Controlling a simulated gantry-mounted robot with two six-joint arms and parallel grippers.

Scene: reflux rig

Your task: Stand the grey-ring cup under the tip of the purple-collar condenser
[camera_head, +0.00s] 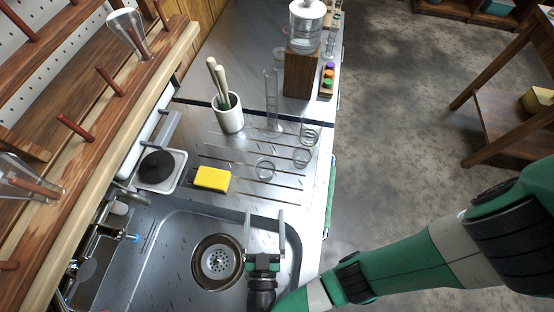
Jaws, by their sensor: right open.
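My right gripper (266,222) is open and empty over the right part of the sink, its fingers pointing away toward the drainboard. Several small clear glass cups stand on the drainboard beyond it: a near one (265,169), one to its right (301,157) and one behind (310,133). I cannot tell which has a grey ring. A tall clear glass cylinder (272,100) stands behind them. No condenser with a purple collar can be made out. My left gripper is not in view.
The sink (165,260) has a drain (217,262). A yellow sponge (212,179) lies on the drainboard, with a white pot of pestles (229,113) behind. A wooden stand (300,72) and a block with coloured knobs (327,82) are farther back. A pegged wooden rack (110,110) borders the left.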

